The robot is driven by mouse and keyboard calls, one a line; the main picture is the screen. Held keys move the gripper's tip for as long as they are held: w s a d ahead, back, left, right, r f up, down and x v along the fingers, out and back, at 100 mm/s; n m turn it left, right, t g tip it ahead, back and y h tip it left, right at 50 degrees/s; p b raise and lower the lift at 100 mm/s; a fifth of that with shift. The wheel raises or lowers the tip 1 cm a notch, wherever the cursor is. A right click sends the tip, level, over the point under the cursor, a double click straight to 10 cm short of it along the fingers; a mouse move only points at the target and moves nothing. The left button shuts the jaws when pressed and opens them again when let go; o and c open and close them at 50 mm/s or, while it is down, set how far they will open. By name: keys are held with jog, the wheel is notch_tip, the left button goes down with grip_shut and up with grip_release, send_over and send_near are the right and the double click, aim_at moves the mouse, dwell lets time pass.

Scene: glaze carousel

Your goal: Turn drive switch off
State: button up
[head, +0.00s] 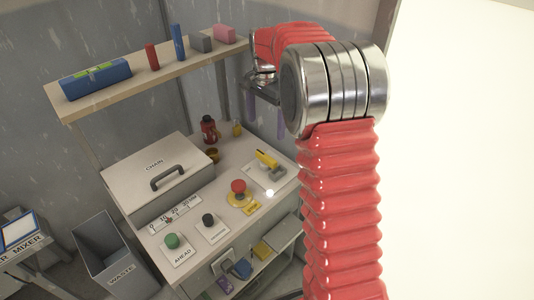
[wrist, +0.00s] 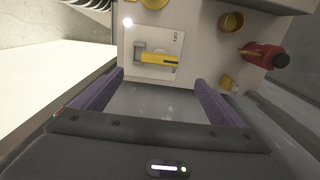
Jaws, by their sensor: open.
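The drive switch is a yellow lever (head: 267,158) on a grey base, fixed to a white plate at the right back of the bench. In the wrist view the yellow lever (wrist: 158,58) lies across its plate, with OFF and ON marked at its tip end. The tip is nearer the ON mark. My gripper (head: 267,115) is open and empty, with purple fingers, above and behind the switch. In the wrist view the lever shows beyond the gap between the fingers (wrist: 159,80), apart from both.
A red emergency-type button (head: 238,186), a green AHEAD button (head: 172,240) and a black knob (head: 208,220) are on the bench. A red bottle (head: 208,129) and the CHAIN box (head: 130,180) stand behind. A shelf (head: 150,75) hangs above.

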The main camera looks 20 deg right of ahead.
aim_at(266, 155)
notch_tip(266, 155, down, 14)
jog(key=shift+r, duration=0.1)
dwell(0.7)
jog(key=shift+c, duration=0.4)
jog(key=c, duration=0.9)
jog(key=shift+c, duration=0.4)
